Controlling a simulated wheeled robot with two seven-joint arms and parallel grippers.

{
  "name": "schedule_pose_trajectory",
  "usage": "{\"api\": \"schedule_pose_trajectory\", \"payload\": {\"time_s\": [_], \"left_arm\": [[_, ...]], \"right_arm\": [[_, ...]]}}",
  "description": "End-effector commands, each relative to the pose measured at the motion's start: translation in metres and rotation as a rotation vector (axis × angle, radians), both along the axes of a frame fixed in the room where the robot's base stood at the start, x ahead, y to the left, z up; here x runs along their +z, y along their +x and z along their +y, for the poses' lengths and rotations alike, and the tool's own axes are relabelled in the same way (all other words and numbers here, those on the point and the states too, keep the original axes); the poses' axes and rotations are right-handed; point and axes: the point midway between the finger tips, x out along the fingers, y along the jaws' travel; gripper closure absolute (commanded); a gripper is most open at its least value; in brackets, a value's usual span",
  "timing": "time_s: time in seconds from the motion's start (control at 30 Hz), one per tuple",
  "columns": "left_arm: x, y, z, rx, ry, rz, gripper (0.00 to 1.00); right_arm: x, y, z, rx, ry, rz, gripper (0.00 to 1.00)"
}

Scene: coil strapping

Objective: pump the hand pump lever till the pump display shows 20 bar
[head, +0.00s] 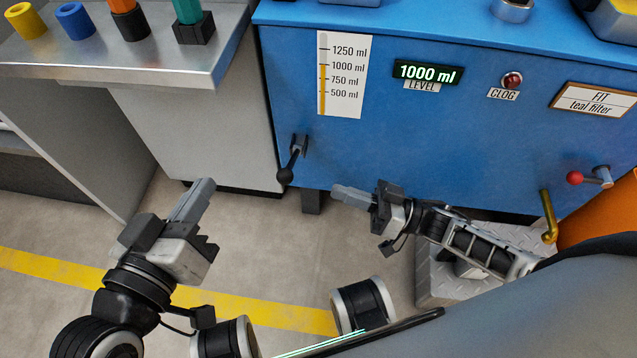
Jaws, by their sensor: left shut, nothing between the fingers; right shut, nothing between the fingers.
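A blue machine cabinet (450,130) fills the upper right of the head view. A black lever with a ball knob (287,172) hangs on its front at the left. A lever with a red ball (576,178) is on its front at the right. I cannot tell which one is the pump lever. No display in bar is in view; the one display (427,73) reads 1000 ml, labelled LEVEL. My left gripper (200,193) is shut and empty, left of the black lever and apart from it. My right gripper (342,191) is shut and empty, right of that lever's knob.
A grey shelf (150,60) at upper left holds coloured cylinders, including a teal one (188,12). A red CLOG lamp (512,81) and a "FIT teal filter" sign (595,102) are on the cabinet. A brass handle (548,215) is low right, near a metal step (430,280).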

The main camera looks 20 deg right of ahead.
Motion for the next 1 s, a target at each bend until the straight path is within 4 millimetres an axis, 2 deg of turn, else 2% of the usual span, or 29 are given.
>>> {"api": "schedule_pose_trajectory", "payload": {"time_s": [0.1,0.3,1.0], "left_arm": [[0.0,0.0,0.0,0.001,0.01,0.0,1.0],[0.0,0.0,0.001,0.001,0.014,-0.001,1.0],[-0.001,0.0,0.001,0.001,0.014,-0.001,1.0]], "right_arm": [[-0.005,-0.01,-0.019,-0.002,-0.002,0.001,1.0],[-0.009,-0.019,-0.034,-0.002,0.001,0.0,1.0],[-0.009,-0.02,-0.036,-0.002,0.002,-0.003,1.0]]}}
